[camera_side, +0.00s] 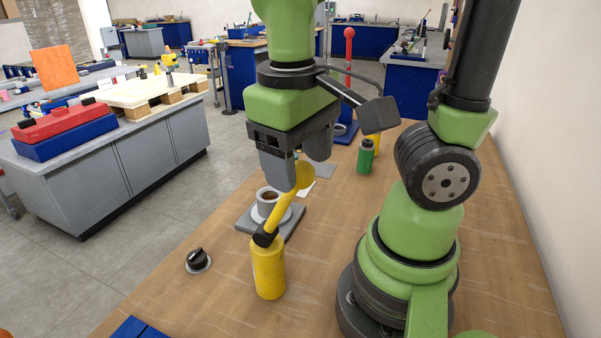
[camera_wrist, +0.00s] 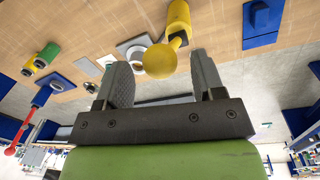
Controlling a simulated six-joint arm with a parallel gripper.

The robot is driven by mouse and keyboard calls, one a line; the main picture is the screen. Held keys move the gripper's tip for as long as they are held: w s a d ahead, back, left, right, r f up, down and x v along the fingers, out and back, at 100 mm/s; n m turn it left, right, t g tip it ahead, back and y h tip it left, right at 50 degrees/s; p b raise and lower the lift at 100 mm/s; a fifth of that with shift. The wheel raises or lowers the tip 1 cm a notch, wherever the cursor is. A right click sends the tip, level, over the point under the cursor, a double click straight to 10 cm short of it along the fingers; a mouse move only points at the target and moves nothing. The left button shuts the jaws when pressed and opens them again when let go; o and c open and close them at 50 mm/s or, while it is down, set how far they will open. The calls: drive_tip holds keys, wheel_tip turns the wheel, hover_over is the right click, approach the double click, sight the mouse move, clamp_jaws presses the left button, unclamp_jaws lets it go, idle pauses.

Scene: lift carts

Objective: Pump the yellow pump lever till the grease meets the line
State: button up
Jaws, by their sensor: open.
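The yellow pump (camera_side: 268,272) stands upright on the wooden bench. Its yellow lever (camera_side: 284,208) slants up and right from a black joint to a yellow ball end (camera_side: 305,176). A grey cup (camera_side: 267,202) with dark brown content stands on a grey plate behind the pump; I cannot make out a line on it. My gripper (camera_side: 297,167) is open and points down, its fingertips at the ball's height. In the wrist view the ball (camera_wrist: 160,62) shows between the open fingertips (camera_wrist: 160,68), seemingly touching neither; its depth is hard to tell. The pump (camera_wrist: 178,15) lies beyond.
A black knob (camera_side: 197,260) sits front left of the pump, and a blue piece (camera_side: 138,328) is at the bench's front edge. Behind stand a green bottle (camera_side: 366,158) and a red ball-topped lever (camera_side: 348,62) on a blue base. Clear wood lies right of the pump.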

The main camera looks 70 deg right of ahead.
sight(284, 205)
drive_tip(key=shift+d+f, duration=0.1)
drive_tip(key=shift+f, duration=1.25)
